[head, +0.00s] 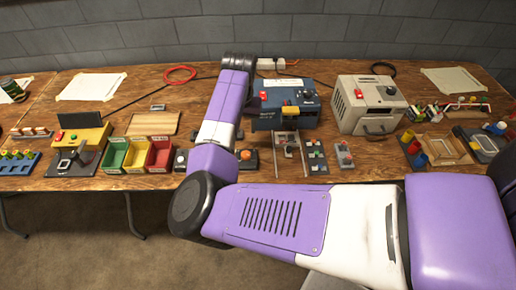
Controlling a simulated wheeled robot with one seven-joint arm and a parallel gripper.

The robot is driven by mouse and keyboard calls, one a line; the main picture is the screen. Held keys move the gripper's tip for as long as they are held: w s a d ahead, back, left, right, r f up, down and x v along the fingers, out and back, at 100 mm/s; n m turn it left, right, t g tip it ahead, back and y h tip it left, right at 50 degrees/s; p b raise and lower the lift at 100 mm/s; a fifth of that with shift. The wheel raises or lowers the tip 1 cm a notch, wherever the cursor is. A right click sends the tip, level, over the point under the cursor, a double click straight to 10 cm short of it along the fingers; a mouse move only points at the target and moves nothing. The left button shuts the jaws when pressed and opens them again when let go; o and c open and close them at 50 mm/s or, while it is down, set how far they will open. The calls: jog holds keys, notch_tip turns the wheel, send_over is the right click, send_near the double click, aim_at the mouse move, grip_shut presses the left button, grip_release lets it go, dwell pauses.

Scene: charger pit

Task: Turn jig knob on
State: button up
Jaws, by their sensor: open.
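No readable label shows which device is the jig, so I cannot tell which knob is the jig knob. A blue box (270,122) at the back centre has a red button (264,97), a dark knob-like part (309,97) and a yellow part on its front. A beige box (347,122) to its right has a red part and a dark round part. Small grey control units (344,155) stand in front. My purple arm reaches over the table left of the blue box.
Green, yellow and red bins (160,154) stand left of my arm, near a yellow-and-dark device (92,135). A wooden board (153,124) lies behind the bins. Trays and coloured parts crowd the right side. A power strip (270,64) and cables lie at the back.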

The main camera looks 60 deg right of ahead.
aim_at(246, 153)
jog(key=s+a, duration=0.1)
jog(key=s+a+f+g+y, duration=0.1)
jog(key=shift+s+a, duration=0.35)
jog(key=shift+f, duration=3.8)
grip_shut()
